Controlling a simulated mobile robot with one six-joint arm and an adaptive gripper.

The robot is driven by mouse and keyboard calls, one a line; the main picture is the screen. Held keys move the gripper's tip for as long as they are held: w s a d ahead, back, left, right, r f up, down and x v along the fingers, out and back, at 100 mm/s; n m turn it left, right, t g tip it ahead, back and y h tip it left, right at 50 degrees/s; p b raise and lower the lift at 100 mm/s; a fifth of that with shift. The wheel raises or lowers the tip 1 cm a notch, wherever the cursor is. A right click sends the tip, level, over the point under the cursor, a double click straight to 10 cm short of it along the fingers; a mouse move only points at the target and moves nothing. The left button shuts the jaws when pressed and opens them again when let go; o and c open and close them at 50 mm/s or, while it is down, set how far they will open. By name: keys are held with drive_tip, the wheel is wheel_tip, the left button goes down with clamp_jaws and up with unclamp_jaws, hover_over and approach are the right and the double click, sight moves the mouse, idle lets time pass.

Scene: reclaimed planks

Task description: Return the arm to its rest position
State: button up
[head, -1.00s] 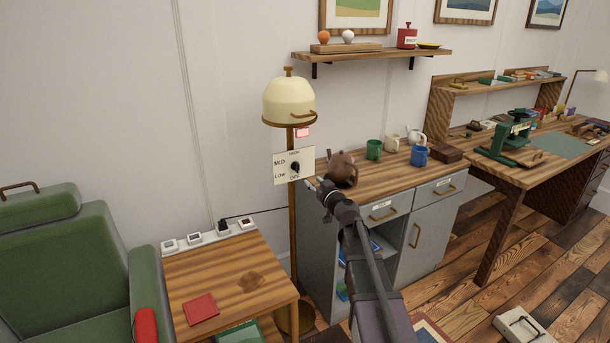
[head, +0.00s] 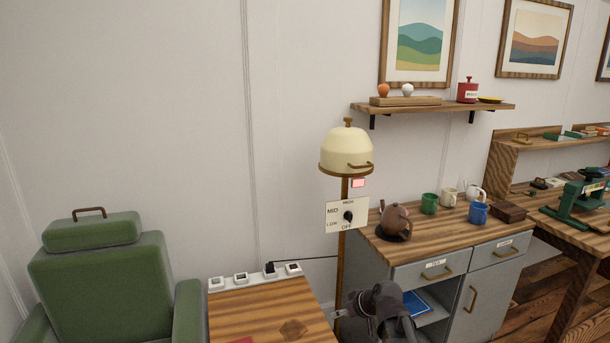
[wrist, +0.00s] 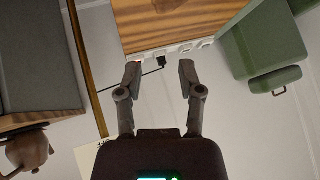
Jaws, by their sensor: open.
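My gripper (wrist: 158,88) is open and empty in the wrist view, its two fingers spread apart with nothing between them. Past the fingertips lie the side table (wrist: 165,22) and a black plug with a cord on the socket strip. In the head view my arm (head: 384,310) is low at the bottom, in front of the grey cabinet (head: 470,305).
A floor lamp (head: 346,150) with a dial panel (head: 346,214) stands left of the cabinet. A brown teapot (head: 395,222) and several mugs stand on the cabinet top. A green armchair (head: 100,285) is at left, beside the side table (head: 265,315).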

drive_tip(key=s+d+f+m+g+h, duration=0.2)
drive_tip(key=s+d+g+h, duration=0.1)
drive_tip(key=s, duration=0.5)
drive_tip(key=s+d+f+m+g+h, duration=0.3)
drive_tip(key=s+d, duration=0.1)
drive_tip(key=s, duration=0.3)
wheel_tip(320, 180, up, 16)
drive_tip(key=p, duration=1.6)
drive_tip(key=shift+w+a, duration=0.15)
drive_tip(key=shift+a, duration=0.15)
drive_tip(key=shift+r, duration=0.1)
